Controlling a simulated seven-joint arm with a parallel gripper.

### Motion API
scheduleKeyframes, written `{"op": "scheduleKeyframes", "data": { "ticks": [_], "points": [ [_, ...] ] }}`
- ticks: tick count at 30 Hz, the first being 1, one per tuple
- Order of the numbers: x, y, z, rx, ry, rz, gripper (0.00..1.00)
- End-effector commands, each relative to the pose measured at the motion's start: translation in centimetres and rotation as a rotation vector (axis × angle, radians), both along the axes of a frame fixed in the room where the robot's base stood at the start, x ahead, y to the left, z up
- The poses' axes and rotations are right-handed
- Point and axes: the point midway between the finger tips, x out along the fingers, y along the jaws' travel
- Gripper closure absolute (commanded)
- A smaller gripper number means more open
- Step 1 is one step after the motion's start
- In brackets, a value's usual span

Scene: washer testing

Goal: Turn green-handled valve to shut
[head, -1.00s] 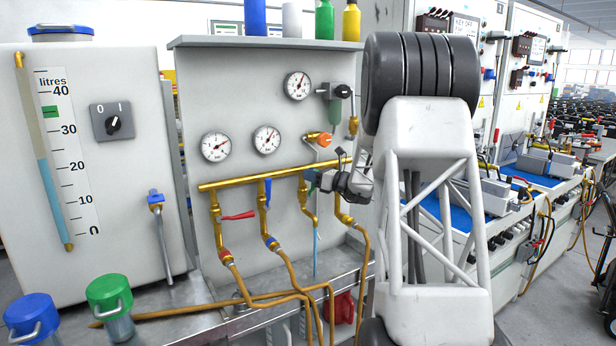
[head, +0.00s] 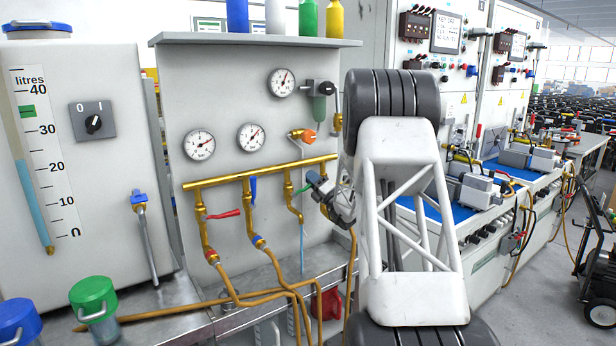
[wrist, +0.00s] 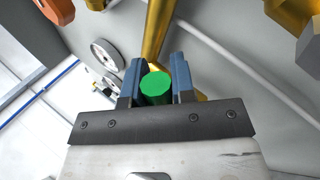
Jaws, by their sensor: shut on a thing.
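The green-handled valve sits on the third brass drop pipe (head: 290,190) of the panel. In the wrist view the green handle (wrist: 156,88) shows end-on as a round green face between my gripper's two blue fingers (wrist: 157,75). The fingers are closed on its two sides. In the head view my gripper (head: 313,181) is at this pipe, just below the brass manifold (head: 230,178), and a small green part of the handle (head: 303,189) shows beside the fingers. The valve body is largely hidden by my gripper and wrist.
A red-handled valve (head: 222,214) and a blue-handled valve (head: 253,190) are on the pipes to the left. Gauges (head: 251,137) and an orange knob (head: 309,135) are above. A metal tray edge (head: 240,300) and bent pipes lie below. My arm covers the right side.

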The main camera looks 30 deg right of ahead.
Motion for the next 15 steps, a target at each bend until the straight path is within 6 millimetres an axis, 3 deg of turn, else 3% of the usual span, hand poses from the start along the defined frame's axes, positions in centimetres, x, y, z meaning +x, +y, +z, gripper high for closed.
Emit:
{"op": "scheduleKeyframes", "data": {
  "ticks": [15],
  "points": [
    [0.0, -1.2, -3.2, 0.400, 0.001, 0.000, 1.00]
  ]
}}
